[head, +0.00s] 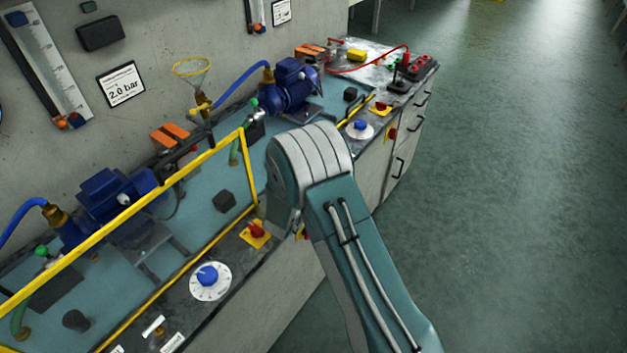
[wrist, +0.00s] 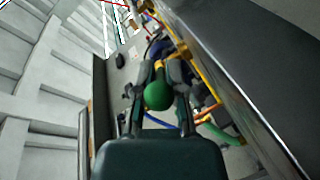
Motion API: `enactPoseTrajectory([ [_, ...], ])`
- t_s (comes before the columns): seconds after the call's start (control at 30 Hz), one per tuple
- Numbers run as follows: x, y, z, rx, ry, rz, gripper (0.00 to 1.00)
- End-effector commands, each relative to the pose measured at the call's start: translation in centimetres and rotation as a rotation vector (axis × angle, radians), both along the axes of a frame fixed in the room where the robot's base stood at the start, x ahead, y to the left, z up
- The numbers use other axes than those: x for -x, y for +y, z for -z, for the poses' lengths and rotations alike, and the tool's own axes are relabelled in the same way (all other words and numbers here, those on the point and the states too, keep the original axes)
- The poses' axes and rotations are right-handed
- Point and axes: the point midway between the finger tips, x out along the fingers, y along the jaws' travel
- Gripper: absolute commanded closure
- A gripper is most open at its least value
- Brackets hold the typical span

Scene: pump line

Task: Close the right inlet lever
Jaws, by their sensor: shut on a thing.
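In the wrist view my gripper (wrist: 160,80) has its two dark fingers closed on either side of a green ball knob (wrist: 158,96), the end of a lever with a yellowish stem behind it. In the head view the right inlet lever's small green knob (head: 254,102) shows beside the right blue pump (head: 290,87), just beyond my arm's big joint. A second green knob (head: 42,250) stands by the left blue pump (head: 110,195), clear of my arm. My fingers cannot be clearly made out in the head view, and the lever's exact angle is unclear.
A yellow rail (head: 130,219) runs along the bench in front of the left pump. Blue hoses (head: 235,84), a green hose (head: 234,152) and dials (head: 210,281) crowd the bench. Open floor (head: 510,190) lies on the right.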

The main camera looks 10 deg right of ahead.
Motion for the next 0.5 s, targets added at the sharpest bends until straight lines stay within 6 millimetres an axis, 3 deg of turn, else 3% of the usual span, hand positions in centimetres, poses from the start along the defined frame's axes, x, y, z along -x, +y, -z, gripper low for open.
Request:
enactPoseTrajectory([
  [0.5, -0.06, 0.94, 0.5, 0.0, 0.013, 0.168, 1.0],
])
